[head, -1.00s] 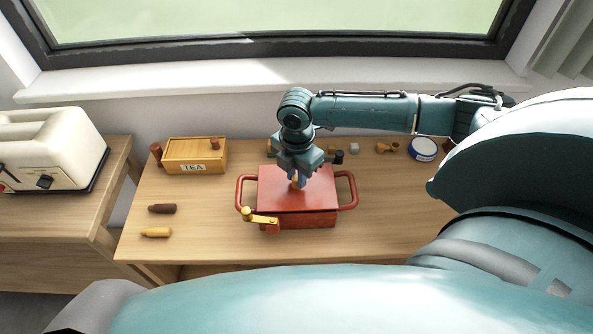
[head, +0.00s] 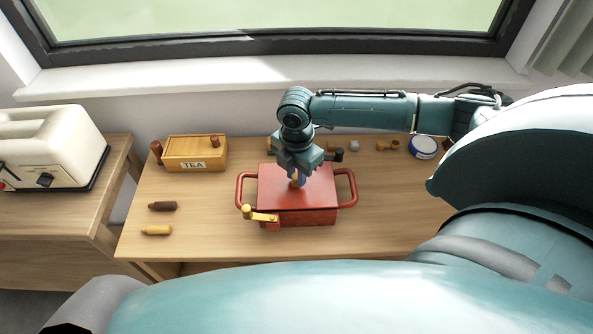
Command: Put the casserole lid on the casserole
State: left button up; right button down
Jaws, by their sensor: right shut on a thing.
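The red casserole (head: 300,218) stands on the wooden table, with a loop handle on its left and right sides. The flat red casserole lid (head: 322,192) lies over the top of the casserole, roughly in line with its rim. I cannot tell whether it is fully seated. My right gripper (head: 297,180) points down over the middle of the lid and is shut on its yellowish knob, which is mostly hidden by the fingers. My left gripper is not in view.
A yellow-handled piece (head: 260,215) sits at the casserole's front left. A blue-white tin (head: 423,147) and small items line the back. A toaster (head: 50,150) stands left.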

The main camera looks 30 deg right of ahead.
jog(key=shift+f, duration=0.5)
jog(key=c, duration=0.8)
grip_release()
jog(key=shift+r, duration=3.5)
